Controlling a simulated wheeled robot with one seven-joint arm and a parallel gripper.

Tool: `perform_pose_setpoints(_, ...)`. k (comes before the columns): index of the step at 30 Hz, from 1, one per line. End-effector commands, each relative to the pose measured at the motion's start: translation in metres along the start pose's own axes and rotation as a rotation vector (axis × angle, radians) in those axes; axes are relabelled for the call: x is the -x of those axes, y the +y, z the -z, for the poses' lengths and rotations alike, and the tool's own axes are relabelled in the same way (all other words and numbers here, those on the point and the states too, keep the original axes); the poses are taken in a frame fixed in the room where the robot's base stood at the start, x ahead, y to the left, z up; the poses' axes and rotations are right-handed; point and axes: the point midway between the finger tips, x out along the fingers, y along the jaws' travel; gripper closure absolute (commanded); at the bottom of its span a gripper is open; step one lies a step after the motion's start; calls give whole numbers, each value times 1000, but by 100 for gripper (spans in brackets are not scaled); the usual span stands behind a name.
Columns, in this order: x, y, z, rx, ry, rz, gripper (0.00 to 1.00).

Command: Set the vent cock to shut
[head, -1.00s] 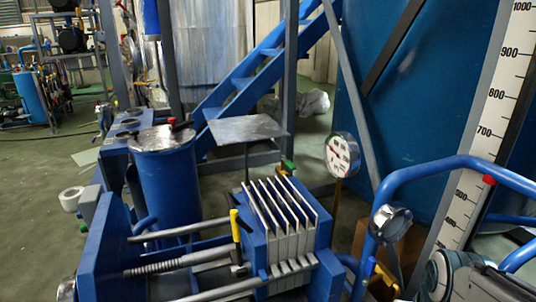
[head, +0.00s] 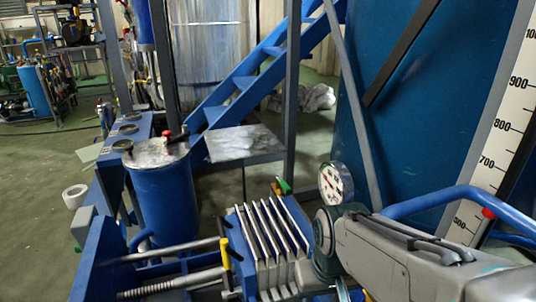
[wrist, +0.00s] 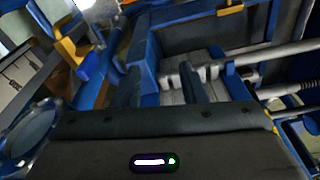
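Several coloured handles show in the head view, and I cannot tell for sure which is the vent cock. A yellow-handled lever (head: 224,254) stands upright in front of the plate stack (head: 262,230). A small green handle (head: 285,187) sits behind the stack, tilted. A red-and-dark fitting (head: 168,134) is on the lid of the blue cylinder (head: 165,195). My arm reaches in from the lower right, its end beside the plate stack. In the wrist view my gripper (wrist: 160,80) shows two dark fingers apart, with nothing visibly held between them.
A round gauge (head: 335,183) stands just behind my arm. A flat metal plate (head: 240,143) is behind the stack. Open floor (head: 40,165) lies left.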

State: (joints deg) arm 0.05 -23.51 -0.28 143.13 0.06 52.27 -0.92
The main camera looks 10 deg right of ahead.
Motion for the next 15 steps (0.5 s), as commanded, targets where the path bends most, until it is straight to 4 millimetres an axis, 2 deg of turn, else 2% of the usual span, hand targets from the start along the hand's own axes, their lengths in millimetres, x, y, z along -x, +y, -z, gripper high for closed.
perform_pose_setpoints(1, 28, 0, 4, 0, 3, 1, 62)
perform_pose_setpoints(11, 117, -5, 22, 6, 16, 6, 62)
perform_pose_setpoints(15, 156, -6, 36, 10, 19, 8, 62)
